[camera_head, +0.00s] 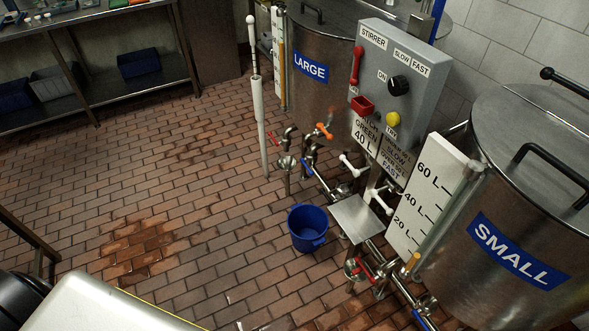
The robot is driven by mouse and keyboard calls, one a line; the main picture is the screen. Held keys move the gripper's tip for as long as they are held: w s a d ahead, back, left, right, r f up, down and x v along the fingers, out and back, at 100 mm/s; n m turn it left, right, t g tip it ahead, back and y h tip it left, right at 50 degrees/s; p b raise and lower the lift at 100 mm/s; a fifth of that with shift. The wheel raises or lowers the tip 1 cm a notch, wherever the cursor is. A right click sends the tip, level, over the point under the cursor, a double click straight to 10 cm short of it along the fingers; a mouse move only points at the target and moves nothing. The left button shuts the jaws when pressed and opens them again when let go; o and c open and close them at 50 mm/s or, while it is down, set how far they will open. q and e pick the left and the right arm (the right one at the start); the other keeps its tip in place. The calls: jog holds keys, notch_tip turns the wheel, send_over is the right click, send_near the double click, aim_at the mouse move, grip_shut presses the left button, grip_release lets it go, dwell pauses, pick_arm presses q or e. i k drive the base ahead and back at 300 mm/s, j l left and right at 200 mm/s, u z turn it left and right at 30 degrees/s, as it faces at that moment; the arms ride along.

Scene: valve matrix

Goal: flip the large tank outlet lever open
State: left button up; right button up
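The large tank (350,18) is a steel cylinder with a blue LARGE label (310,67), at the top centre. Below it are pipes with several coloured levers: an orange lever (323,130), a red lever (273,139), a blue lever (307,167) and a white lever (350,164). I cannot tell for sure which one is the large tank outlet lever, nor its exact setting. Neither of my grippers is in view.
A grey stirrer control box (430,80) hangs between the large tank and the small tank (540,190). A blue bucket (307,228) stands on the tiles beside a small metal plate (355,217). A shelved bench (90,20) is at upper left. Brick floor (200,190) is open.

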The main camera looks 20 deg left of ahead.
aim_at(311, 173)
jog(key=i+j, duration=0.25)
jog(key=j, duration=0.2)
jog(key=i+j, duration=0.3)
jog(key=j, duration=0.15)
jog(key=i+j, duration=0.25)
jog(key=j, duration=0.15)
